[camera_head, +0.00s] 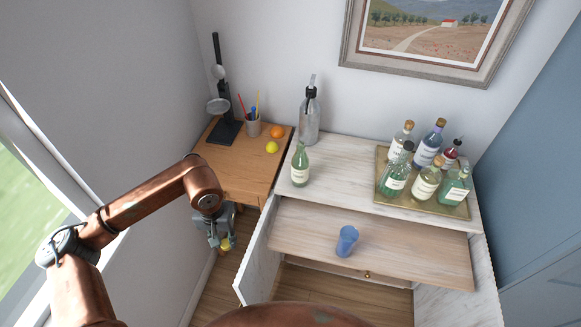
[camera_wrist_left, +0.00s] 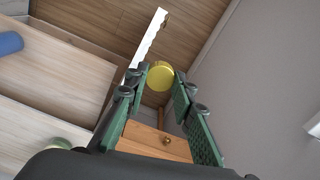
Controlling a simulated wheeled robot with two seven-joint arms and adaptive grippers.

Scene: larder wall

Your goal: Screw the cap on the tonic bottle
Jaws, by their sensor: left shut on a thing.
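The tonic bottle appears to be the green bottle (camera_head: 300,166) with a pale label, standing upright on the left end of the white marble cabinet top. Its mouth is too small to make out clearly. My left gripper (camera_head: 224,245) hangs low, left of the cabinet and in front of the wooden side table. It is shut on a round yellow cap (camera_wrist_left: 160,77), which sits between its fingertips in the left wrist view. The cap also shows in the head view (camera_head: 225,244), lower than the bottle and to its left. My right gripper is not in view.
A brass tray (camera_head: 450,208) with several bottles stands on the cabinet's right. A blue cup (camera_head: 347,240) stands on the pulled-out shelf (camera_head: 420,252). A steel siphon (camera_head: 310,118) is behind the green bottle. The side table (camera_head: 240,165) holds a lemon, an orange and a pencil cup. An open cabinet door (camera_head: 256,262) is beside my gripper.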

